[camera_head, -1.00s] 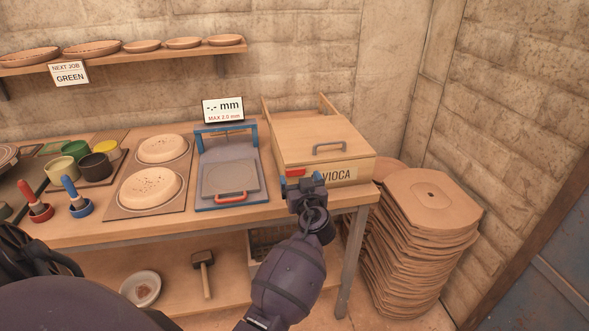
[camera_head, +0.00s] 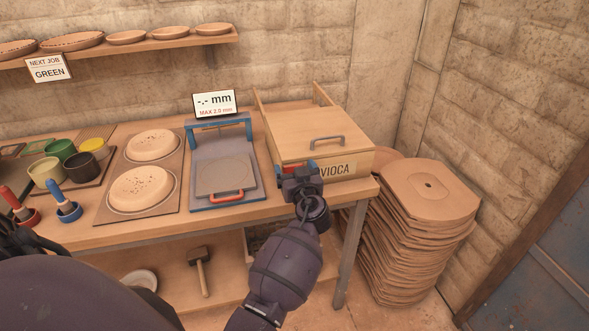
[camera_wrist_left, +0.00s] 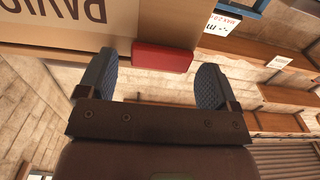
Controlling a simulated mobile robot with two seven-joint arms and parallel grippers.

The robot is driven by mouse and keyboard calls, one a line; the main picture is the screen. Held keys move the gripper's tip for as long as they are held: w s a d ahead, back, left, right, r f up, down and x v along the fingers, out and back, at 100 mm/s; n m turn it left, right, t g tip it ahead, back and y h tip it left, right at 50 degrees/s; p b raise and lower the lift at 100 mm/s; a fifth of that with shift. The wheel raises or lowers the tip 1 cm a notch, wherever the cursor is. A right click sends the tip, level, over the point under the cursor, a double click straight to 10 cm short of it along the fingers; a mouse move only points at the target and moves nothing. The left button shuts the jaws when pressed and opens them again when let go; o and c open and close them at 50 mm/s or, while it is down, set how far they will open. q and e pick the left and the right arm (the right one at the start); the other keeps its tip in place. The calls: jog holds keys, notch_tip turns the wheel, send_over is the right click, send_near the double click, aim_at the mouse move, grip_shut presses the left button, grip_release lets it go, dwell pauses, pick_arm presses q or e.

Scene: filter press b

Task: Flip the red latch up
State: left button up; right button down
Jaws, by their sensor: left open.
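The red latch (camera_head: 289,169) is at the front left of a wooden box (camera_head: 312,137), mostly hidden behind my left gripper in the head view. My left gripper (camera_head: 300,178) is at the box's front face. In the left wrist view the latch (camera_wrist_left: 162,57) is a red block against the box, lying between the spread fingers of my left gripper (camera_wrist_left: 160,75). The gripper is open and a gap shows beside each finger, so it does not grip the latch. The right gripper does not show.
The box lid has a grey handle (camera_head: 326,139). A blue-framed press (camera_head: 219,147) with a red handle stands just left. Further left are pale round discs (camera_head: 141,188) and colored pots. A stack of brown plates (camera_head: 430,200) stands right of the table.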

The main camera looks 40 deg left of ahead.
pick_arm(q)
jog(key=c, duration=0.9)
